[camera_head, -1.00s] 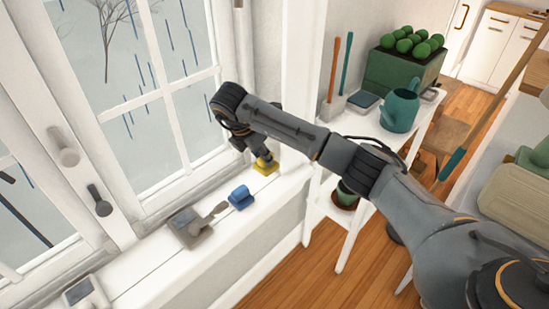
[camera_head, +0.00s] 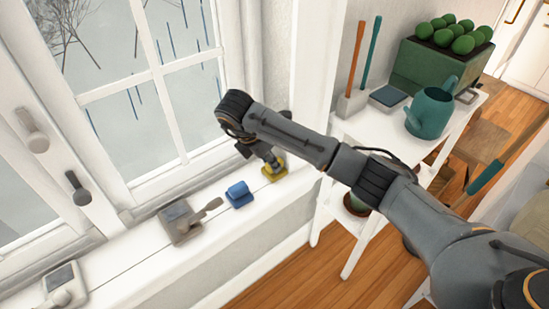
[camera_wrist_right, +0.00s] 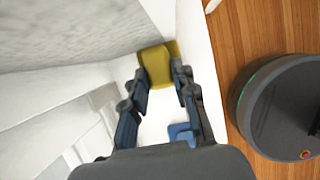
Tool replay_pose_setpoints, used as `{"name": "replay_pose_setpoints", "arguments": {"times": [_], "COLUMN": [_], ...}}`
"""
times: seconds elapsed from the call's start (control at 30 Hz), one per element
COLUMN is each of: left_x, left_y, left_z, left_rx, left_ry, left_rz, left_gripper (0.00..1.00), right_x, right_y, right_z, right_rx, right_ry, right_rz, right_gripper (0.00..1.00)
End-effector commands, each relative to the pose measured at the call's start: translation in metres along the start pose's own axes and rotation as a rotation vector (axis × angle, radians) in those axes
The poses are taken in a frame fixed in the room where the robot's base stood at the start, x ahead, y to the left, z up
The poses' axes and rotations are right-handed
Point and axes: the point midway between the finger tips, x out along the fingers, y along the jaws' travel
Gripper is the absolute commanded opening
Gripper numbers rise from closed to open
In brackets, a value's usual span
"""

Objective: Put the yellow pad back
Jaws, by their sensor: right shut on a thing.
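The yellow pad (camera_head: 275,174) is at the right end of the white window sill (camera_head: 215,222). It also shows in the right wrist view (camera_wrist_right: 156,64), at the tips of my right gripper's fingers. My right gripper (camera_head: 268,160) reaches down to the pad from above and is shut on it; in the right wrist view its two fingers (camera_wrist_right: 162,84) end at the pad's near part. I cannot tell whether the pad's underside touches the sill. My left gripper is out of view.
A blue block-like object (camera_head: 239,194) and a grey-brown object with a handle (camera_head: 181,222) stand left on the sill, with a pale device (camera_head: 62,287) further left. The window borders the sill behind. A white shelf (camera_head: 372,128) with a teal watering can (camera_head: 430,112) stands to the right.

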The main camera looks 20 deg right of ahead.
Motion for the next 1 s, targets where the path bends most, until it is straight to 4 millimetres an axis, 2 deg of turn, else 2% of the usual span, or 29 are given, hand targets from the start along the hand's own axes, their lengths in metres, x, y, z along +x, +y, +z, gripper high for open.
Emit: {"name": "replay_pose_setpoints", "arguments": {"times": [0.23,0.27,0.37,0.67,0.8,1.0], "left_x": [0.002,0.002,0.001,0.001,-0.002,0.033], "left_y": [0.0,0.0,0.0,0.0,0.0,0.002], "left_z": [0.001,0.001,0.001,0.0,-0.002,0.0], "left_rx": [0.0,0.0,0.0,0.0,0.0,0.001], "left_ry": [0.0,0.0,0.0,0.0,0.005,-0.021], "left_rz": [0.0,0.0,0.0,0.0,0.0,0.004], "left_gripper": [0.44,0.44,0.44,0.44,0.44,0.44], "right_x": [0.003,0.003,0.002,0.001,-0.009,-0.038], "right_y": [0.0,0.0,0.0,0.0,0.001,0.001], "right_z": [-0.001,-0.001,-0.001,-0.001,0.001,0.002], "right_rx": [-0.001,-0.001,-0.001,-0.001,-0.001,-0.002], "right_ry": [0.001,0.001,0.001,0.001,0.002,0.0], "right_rz": [0.0,0.001,0.001,0.001,0.003,0.003], "right_gripper": [0.0,0.29,0.49,0.5,0.5,0.5]}}
